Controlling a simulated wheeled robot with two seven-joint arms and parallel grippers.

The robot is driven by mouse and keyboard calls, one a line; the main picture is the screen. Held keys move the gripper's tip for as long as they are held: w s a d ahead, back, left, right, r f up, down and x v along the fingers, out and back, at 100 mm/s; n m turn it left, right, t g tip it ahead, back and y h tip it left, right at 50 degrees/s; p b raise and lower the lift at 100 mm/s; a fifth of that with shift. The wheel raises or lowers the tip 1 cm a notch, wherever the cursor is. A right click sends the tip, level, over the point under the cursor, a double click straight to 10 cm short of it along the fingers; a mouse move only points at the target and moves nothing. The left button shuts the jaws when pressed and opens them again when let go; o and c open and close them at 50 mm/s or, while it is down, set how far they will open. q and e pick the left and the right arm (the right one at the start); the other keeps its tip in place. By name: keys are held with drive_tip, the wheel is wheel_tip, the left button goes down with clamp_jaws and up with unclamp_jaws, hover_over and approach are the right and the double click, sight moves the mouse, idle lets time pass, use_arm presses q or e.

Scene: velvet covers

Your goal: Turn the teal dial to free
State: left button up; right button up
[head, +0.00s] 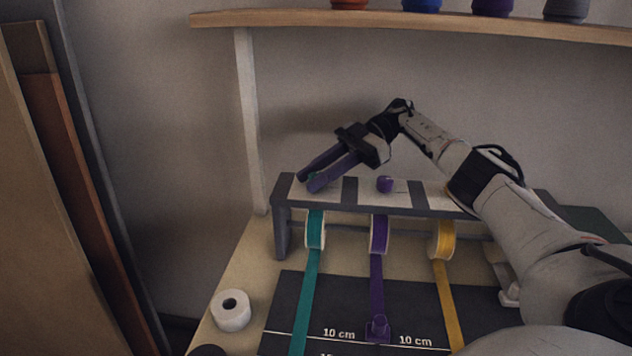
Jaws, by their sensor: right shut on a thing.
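The teal dial (313,176) sits on top of the grey rack (350,209) at its left end, above the teal ribbon roll (315,230). My right gripper (308,183) reaches in from the right and has its two purple fingers around the teal dial, shut on it. The fingers hide most of the dial, so its pointing direction and any markings cannot be read. My left gripper is not in view.
Purple (379,234) and yellow (442,240) ribbon rolls hang below. Ribbons run over a dark measuring mat (345,293). A white roll (231,310) stands at left. A shelf (420,27) with several pots is above.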

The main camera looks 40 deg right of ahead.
sight(316, 174)
idle(0.5)
drive_tip(key=o, duration=1.1)
drive_tip(key=shift+c, duration=0.2)
drive_tip(key=shift+r, duration=0.1)
wheel_tip(316, 174, up, 10)
drive_tip(key=shift+f, duration=0.1)
